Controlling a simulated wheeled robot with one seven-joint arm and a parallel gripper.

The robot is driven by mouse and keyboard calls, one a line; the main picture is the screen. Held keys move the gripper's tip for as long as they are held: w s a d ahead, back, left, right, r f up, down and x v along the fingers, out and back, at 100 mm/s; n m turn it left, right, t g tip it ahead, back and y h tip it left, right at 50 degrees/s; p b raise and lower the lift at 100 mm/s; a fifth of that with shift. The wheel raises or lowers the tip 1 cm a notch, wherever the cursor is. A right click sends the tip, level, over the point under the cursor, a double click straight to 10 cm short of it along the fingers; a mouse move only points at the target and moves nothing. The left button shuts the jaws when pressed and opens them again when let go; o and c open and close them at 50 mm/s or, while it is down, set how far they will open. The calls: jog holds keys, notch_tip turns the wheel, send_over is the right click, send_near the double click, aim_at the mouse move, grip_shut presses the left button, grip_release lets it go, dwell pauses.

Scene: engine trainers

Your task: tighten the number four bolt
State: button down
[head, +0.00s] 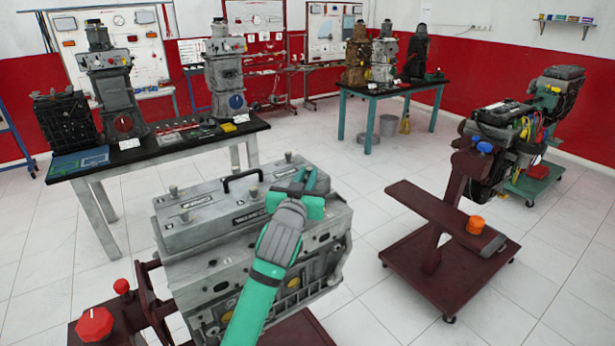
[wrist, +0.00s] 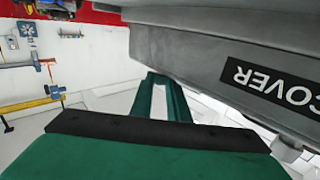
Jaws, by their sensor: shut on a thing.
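The grey valve cover (head: 215,192) sits on the engine block in the head view, with a black handle and bolts at its ends. Bolts show at the left end (head: 173,191) and at the back right (head: 288,157). My teal gripper (head: 311,180) is at the cover's right end, with its jaws shut on what appears to be the bolt there. The grip itself is hidden. In the wrist view my gripper's fingers (wrist: 165,85) reach beside the grey cover (wrist: 195,55), whose label reads "COVER" upside down. No bolt number is readable.
A maroon stand with a red knob (head: 94,324) is at the front left. A maroon wheeled stand (head: 445,270) with an orange knob is at the right. A black-topped bench (head: 170,151) is behind, with engines and tools. Tiled floor lies clear between.

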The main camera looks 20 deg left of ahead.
jog(key=shift+h, duration=0.3)
jog(key=c, duration=1.7)
grip_release()
jog(key=s, duration=0.7)
jog(key=s+d, duration=0.1)
jog(key=s, duration=0.2)
jog(key=shift+s, duration=0.4)
jog(key=shift+f, duration=0.1)
